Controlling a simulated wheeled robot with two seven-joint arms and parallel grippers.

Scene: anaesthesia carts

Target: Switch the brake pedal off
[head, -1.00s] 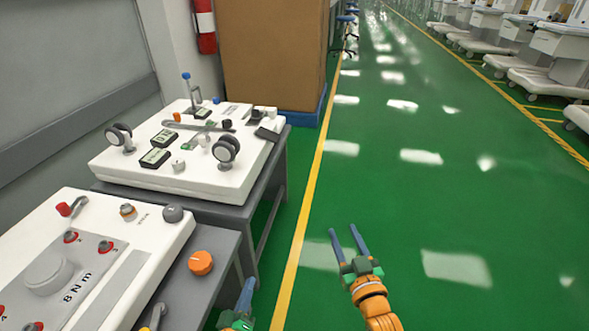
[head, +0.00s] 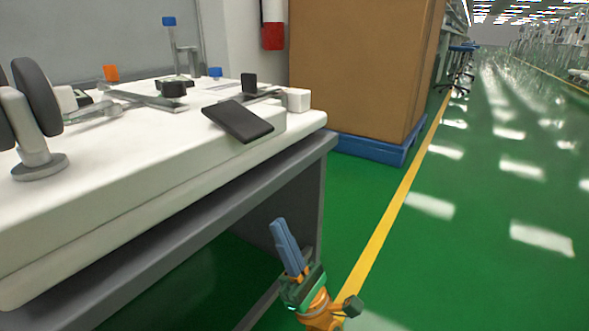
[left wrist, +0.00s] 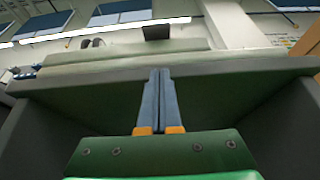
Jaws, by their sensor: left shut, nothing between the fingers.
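The brake pedal (head: 238,120) is a flat black plate that tilts down over the front right edge of the white board (head: 140,160). A dark plate that looks like the same pedal shows at the top of the left wrist view (left wrist: 157,32). My left gripper (head: 279,224) is shut and empty, with its blue fingers together. It is in front of the table, lower than the board and apart from the pedal. In the left wrist view its fingers (left wrist: 159,72) point towards the table edge. My right gripper is not in view.
The board rests on a grey table (head: 300,160). A twin-wheel caster (head: 38,110) stands on its left part, with levers and small blocks behind. A large brown box (head: 350,70) on a blue pallet (head: 370,150) stands beyond.

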